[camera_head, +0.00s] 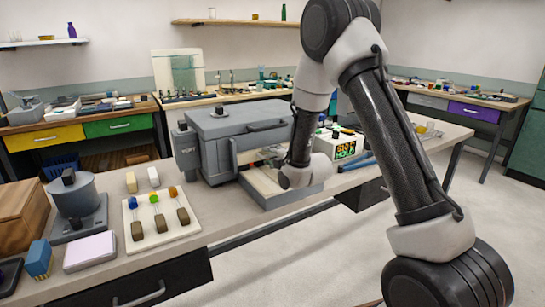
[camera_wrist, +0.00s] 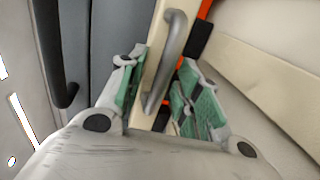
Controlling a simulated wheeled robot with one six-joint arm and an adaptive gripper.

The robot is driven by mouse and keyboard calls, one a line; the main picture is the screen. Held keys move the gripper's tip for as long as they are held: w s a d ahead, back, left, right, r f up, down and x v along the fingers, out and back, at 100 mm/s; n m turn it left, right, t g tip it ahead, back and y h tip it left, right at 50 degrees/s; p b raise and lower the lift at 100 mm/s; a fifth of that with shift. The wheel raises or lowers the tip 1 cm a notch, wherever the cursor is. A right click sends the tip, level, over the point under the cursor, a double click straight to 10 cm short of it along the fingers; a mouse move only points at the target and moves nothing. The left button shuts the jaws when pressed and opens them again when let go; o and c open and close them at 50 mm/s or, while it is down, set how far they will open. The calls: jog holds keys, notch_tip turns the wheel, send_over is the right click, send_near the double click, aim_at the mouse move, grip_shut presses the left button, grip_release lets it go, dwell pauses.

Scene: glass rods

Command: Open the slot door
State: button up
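A grey metal handle (camera_wrist: 172,55) on a narrow cream panel (camera_wrist: 150,65), which looks like the slot door, shows in the wrist view. My gripper (camera_wrist: 162,72) has green-padded fingers on either side of the handle. The fingers are apart, and I see no clear grip on the handle. In the head view, the big grey machine (camera_head: 222,135) stands on the bench with a low cream-edged tray (camera_head: 262,190) at its front. My wrist is low over this tray and hides much of the slot area. How far the door is open cannot be told.
A board with several coloured-top rods (camera_head: 138,214), a grey device (camera_head: 77,200) and a wooden box (camera_head: 22,215) are left on the bench. A display box (camera_head: 345,149) stands right of the machine. The floor in front is clear.

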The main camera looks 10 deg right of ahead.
aim_at(273, 154)
jog(key=shift+c, duration=0.2)
grip_shut()
notch_tip(273, 154, up, 5)
jog(key=shift+f, duration=0.1)
jog(key=shift+o, duration=0.2)
grip_release()
jog(key=shift+f, duration=0.1)
jog(key=shift+s, duration=0.1)
